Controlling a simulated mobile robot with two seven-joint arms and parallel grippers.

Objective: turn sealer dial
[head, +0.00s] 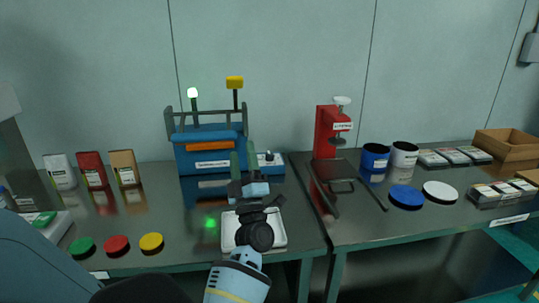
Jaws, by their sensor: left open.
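A blue machine (210,150) with an orange-and-white label stands at the back of the left table, with a grey frame around its top. At its right end is a low blue box (271,168) with a small dark knob (269,156) and a white tag. My left gripper (242,165) is open, its two upright fingers in front of the machine's right end, just left of the knob. I cannot tell whether the fingers touch anything. The labels are too small to read, so I cannot tell which part is the sealer dial. My right gripper is not in view.
A white tray (277,232) lies under my left wrist. Green, red and yellow discs (116,246) lie front left, with several pouches (92,170) behind. On the right table stand a red press (325,132), blue and white cups (375,157), lids (406,196) and a brown box (505,148).

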